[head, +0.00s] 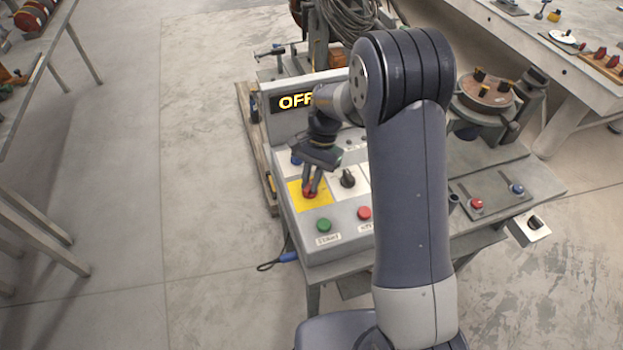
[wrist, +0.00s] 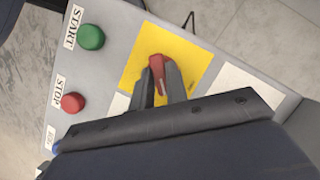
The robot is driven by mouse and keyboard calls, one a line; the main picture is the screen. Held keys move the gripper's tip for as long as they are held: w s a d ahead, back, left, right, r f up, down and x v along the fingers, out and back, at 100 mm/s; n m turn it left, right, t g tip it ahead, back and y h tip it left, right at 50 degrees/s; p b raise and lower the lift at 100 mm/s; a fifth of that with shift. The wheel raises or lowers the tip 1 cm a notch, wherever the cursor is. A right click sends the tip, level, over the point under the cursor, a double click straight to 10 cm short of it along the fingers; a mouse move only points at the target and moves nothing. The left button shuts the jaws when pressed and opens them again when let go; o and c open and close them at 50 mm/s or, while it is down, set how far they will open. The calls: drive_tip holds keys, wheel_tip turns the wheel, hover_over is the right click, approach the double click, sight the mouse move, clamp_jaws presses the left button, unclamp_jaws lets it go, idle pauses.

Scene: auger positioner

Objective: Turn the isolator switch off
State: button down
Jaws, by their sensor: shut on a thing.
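The isolator switch is a red rotary handle (wrist: 157,70) on a yellow plate (wrist: 188,52) of the grey control box. In the head view the red handle (head: 309,190) shows at the lower end of my fingers, on the yellow plate (head: 322,202). My gripper (head: 313,185) points down at the panel and is shut on the red handle. In the wrist view my gripper (wrist: 160,82) has one finger on each side of the handle, which partly hides it. The display (head: 290,101) at the back of the box reads "OFF", its right part hidden by my arm.
A green START button (head: 324,225) and a red STOP button (head: 364,213) sit in front of the yellow plate. A black knob (head: 348,178) is just right of my fingers. Floor to the left is clear.

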drive_tip(key=n+h, duration=0.1)
drive_tip(key=n, duration=0.1)
drive_tip(key=n+h, duration=0.1)
drive_tip(key=n, duration=0.2)
drive_tip(key=shift+a+n+g, duration=0.15)
drive_tip(key=shift+n+g, duration=0.15)
drive_tip(key=shift+a+n+h, duration=0.1)
drive_tip(key=shift+n+h, duration=0.7)
drive_tip(key=shift+n, duration=1.3)
drive_tip(key=c, duration=1.4)
unclamp_jaws()
drive_tip(key=b+v, duration=0.1)
drive_tip(key=v, duration=0.9)
drive_tip(key=shift+r+b, duration=0.3)
drive_tip(key=shift+r, duration=0.1)
drive_tip(key=shift+a+f, duration=0.1)
